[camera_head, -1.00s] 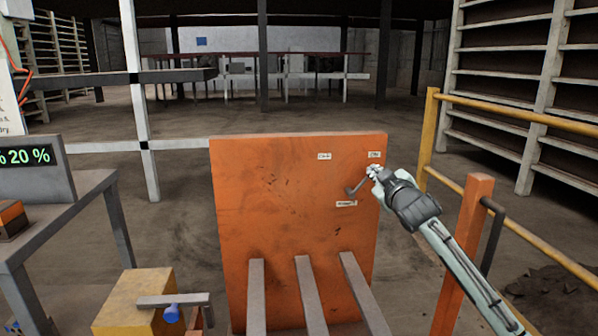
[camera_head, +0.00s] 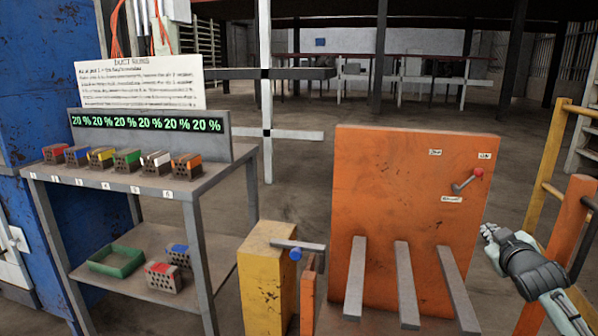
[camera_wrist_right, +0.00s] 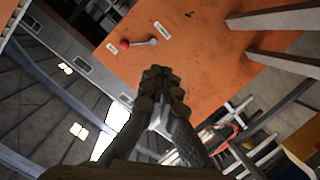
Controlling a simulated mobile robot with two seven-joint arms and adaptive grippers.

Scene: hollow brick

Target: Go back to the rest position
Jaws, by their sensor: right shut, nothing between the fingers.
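My right gripper (camera_head: 489,232) is at the right of the head view, beside the lower right edge of the orange panel (camera_head: 400,200). Its fingers are shut and empty, as the right wrist view (camera_wrist_right: 158,78) also shows. It is apart from the small lever (camera_head: 464,184) with a red knob (camera_head: 478,173) on the panel's upper right. The lever tilts up to the right, and its knob also shows in the right wrist view (camera_wrist_right: 125,45). My left gripper is in neither view.
A grey table (camera_head: 207,185) at the left holds several coloured bricks under a display of 20 % readings. Its lower shelf has a green tray (camera_head: 115,262) and two bricks. Yellow railings (camera_head: 548,160) stand at the right.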

